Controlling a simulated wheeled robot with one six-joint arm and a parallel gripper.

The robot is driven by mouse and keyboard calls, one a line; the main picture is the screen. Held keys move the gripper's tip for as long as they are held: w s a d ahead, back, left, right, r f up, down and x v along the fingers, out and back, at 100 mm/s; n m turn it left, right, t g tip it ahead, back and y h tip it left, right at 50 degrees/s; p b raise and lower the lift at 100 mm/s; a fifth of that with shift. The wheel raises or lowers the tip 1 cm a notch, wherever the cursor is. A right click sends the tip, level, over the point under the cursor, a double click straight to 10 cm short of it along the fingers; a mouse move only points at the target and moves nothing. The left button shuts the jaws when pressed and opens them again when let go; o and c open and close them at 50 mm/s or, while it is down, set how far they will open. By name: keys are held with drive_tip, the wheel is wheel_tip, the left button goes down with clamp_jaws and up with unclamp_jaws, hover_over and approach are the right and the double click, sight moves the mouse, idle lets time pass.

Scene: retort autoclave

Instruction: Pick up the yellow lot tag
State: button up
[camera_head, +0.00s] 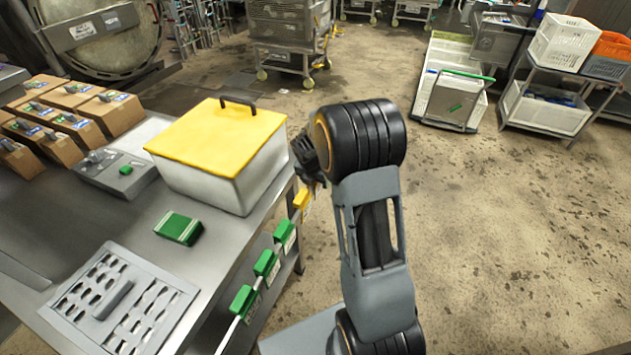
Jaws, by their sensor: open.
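The yellow lot tag (302,200) hangs at the front edge of the steel table, at the far end of a row of green tags. It has a yellow top and a pale label below. Part of it is hidden behind my arm and gripper. My gripper (305,160) is dark and small in the view, just above the yellow tag and beside the white box. It is open, with nothing visible between its fingers. I cannot tell whether it touches the tag.
Green tags (267,264) hang along the same rail, nearer to me. A white box with a yellow lid (215,140) stands on the table close to my gripper. A green block (179,228) and a slotted grey plate (120,305) lie on the table.

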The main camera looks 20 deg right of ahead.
drive_tip(key=shift+f, duration=0.2)
drive_tip(key=shift+c, duration=0.4)
drive_tip(key=c, duration=0.9)
drive_tip(key=shift+r, duration=0.15)
